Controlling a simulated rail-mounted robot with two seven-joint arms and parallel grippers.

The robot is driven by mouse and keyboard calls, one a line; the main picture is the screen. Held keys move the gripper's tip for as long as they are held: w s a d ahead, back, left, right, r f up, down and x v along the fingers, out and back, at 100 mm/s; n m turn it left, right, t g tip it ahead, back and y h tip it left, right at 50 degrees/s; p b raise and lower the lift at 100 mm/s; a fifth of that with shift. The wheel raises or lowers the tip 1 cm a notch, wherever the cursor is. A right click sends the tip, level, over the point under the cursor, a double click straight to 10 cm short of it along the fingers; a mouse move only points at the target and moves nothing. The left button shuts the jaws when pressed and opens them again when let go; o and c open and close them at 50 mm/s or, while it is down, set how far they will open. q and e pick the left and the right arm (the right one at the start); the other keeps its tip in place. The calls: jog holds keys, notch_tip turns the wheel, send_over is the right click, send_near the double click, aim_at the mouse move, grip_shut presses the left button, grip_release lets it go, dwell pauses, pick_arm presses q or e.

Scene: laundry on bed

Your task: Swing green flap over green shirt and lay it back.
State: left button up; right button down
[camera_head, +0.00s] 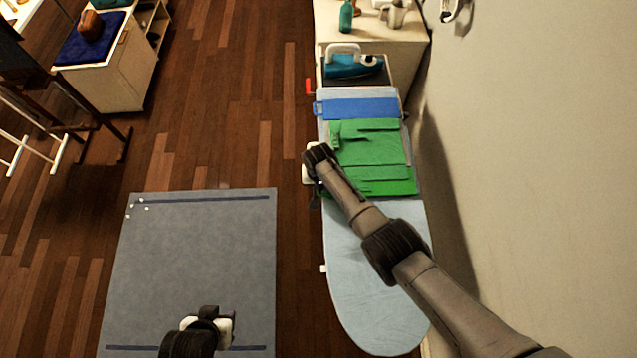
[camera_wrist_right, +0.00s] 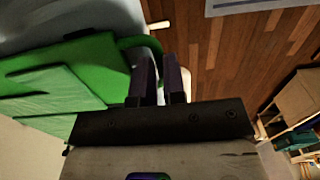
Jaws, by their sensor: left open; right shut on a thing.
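The green shirt (camera_head: 375,150) lies on the pale blue ironing board, with folded layers and slits showing across it. A brighter green flap (camera_head: 395,187) shows along its near edge; in the right wrist view it is the smooth green cloth (camera_wrist_right: 85,62) left of the fingers. My right gripper (camera_head: 312,190) is at the left edge of the board beside the shirt. In its wrist view the fingers (camera_wrist_right: 160,80) are shut on the edge of the green cloth; the exact grip is partly hidden. My left gripper (camera_head: 213,318) is open and empty above the grey mat.
The ironing board (camera_head: 375,290) is bare at its near end. A blue folded cloth (camera_head: 360,108) and a teal iron (camera_head: 352,66) are at its far end. A wall (camera_head: 520,150) stands close on the right. The grey mat (camera_head: 200,250) lies left, with small white bits.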

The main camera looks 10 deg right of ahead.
dwell(0.3)
jog(key=shift+r+g+b, duration=0.1)
jog(key=shift+g+b, duration=0.3)
jog(key=shift+b, duration=0.35)
jog(key=g+b, duration=0.2)
jog(key=b, duration=0.2)
jog(key=r+g+b, duration=0.1)
jog(key=b, duration=0.4)
jog(key=w+r+g+b, duration=0.1)
jog(key=g+b, duration=0.1)
jog(key=b, duration=0.2)
jog(key=shift+r+g+y+b, duration=0.15)
jog(key=shift+g+y+b, duration=0.15)
jog(key=shift+b, duration=0.1)
jog(key=shift+w+r+b, duration=0.1)
jog(key=shift+r+b, duration=0.1)
jog(key=shift+b, duration=0.6)
jog(key=shift+r+g+b, duration=0.1)
jog(key=shift+g+b, duration=0.2)
